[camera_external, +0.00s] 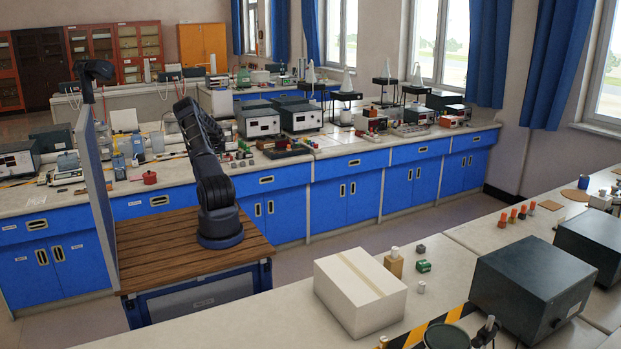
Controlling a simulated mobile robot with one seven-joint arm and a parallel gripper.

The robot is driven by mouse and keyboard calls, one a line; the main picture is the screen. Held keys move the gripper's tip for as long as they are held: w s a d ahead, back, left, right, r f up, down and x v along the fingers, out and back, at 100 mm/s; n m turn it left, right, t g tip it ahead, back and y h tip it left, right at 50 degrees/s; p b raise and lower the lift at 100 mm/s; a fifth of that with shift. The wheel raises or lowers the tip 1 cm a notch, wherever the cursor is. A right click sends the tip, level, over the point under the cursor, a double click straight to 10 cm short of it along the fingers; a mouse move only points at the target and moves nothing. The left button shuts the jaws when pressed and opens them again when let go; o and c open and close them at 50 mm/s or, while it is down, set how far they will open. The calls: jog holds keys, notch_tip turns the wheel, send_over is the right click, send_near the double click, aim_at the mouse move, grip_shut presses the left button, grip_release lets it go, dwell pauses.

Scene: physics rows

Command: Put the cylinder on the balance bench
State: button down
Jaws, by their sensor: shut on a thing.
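My arm (212,190) rises from a wooden-topped stand and bends over toward the long blue-fronted bench (345,163). Its far end is hidden behind its own links, so my gripper and anything in it cannot be seen. I cannot tell which thing is the task's cylinder; a small grey metal cylinder (421,287) stands on the near bench (450,270). I cannot tell for sure which bench is the balance bench.
A cardboard box (360,290), a brass block (394,265), a green block (424,266) and a dark instrument case (533,290) stand on the near bench. A blue panel (97,195) rises left of my arm. Meters (258,120) and small parts crowd the far bench.

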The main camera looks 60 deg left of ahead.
jog(key=shift+f, duration=2.1)
jog(key=shift+f, duration=0.15)
jog(key=c, duration=1.2)
grip_release()
jog(key=v, duration=1.2)
jog(key=shift+w+r, duration=0.1)
jog(key=shift+r, duration=0.1)
